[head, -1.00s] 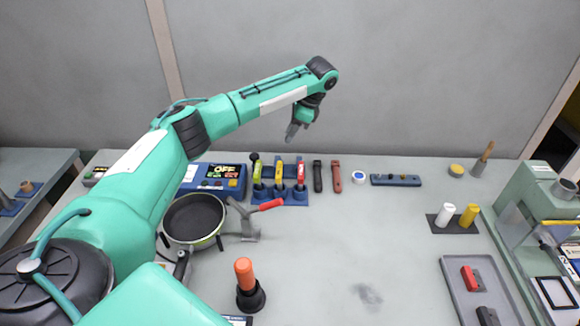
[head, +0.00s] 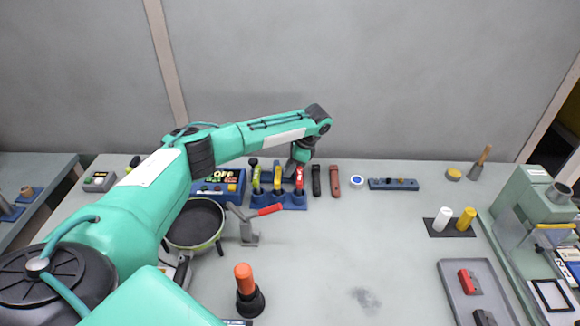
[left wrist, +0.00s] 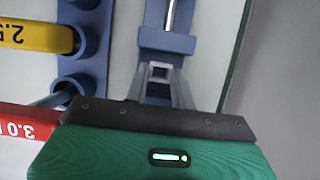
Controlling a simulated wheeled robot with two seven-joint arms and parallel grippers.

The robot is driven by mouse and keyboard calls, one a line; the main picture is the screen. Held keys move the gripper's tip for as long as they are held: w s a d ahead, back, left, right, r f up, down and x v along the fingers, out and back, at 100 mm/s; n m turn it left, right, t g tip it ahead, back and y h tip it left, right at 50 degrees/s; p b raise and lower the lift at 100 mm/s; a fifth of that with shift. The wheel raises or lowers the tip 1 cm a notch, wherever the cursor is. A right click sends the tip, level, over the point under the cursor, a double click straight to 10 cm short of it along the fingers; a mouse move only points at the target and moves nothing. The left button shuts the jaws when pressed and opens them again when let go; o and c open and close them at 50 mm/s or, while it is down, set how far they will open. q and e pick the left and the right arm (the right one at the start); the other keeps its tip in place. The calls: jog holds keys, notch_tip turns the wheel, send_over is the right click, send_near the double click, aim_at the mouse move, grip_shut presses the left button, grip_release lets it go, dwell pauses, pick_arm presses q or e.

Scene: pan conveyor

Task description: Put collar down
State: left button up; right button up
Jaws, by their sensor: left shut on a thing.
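My left gripper (head: 298,158) is low at the back of the table, over the right end of the blue tool rack (head: 292,204). It is shut on a small grey square-ended piece, seemingly the collar (left wrist: 158,72), which shows between the fingertips in the left wrist view. Beyond the fingertips there is a blue holder (left wrist: 165,42) with a shiny metal rod (left wrist: 172,14). I cannot tell whether the collar touches the holder. In the head view the collar is too small or hidden to make out. My right gripper is not in view.
The red 3.0 handle (left wrist: 28,122) and yellow 2.5 handle (left wrist: 35,36) stand close beside the gripper. A black handle (head: 316,181) and a brown one (head: 334,181) lie to the right. A pan (head: 195,222) stands front left.

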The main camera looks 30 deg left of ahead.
pick_arm(q)
jog(key=o, duration=0.9)
jog(key=shift+f, duration=0.15)
jog(key=shift+o, duration=0.2)
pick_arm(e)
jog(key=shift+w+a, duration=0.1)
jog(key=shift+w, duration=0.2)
pick_arm(q)
jog(key=shift+r, duration=0.35)
jog(key=b+v, duration=0.1)
jog(key=v, duration=1)
jog(key=shift+r+b, duration=0.3)
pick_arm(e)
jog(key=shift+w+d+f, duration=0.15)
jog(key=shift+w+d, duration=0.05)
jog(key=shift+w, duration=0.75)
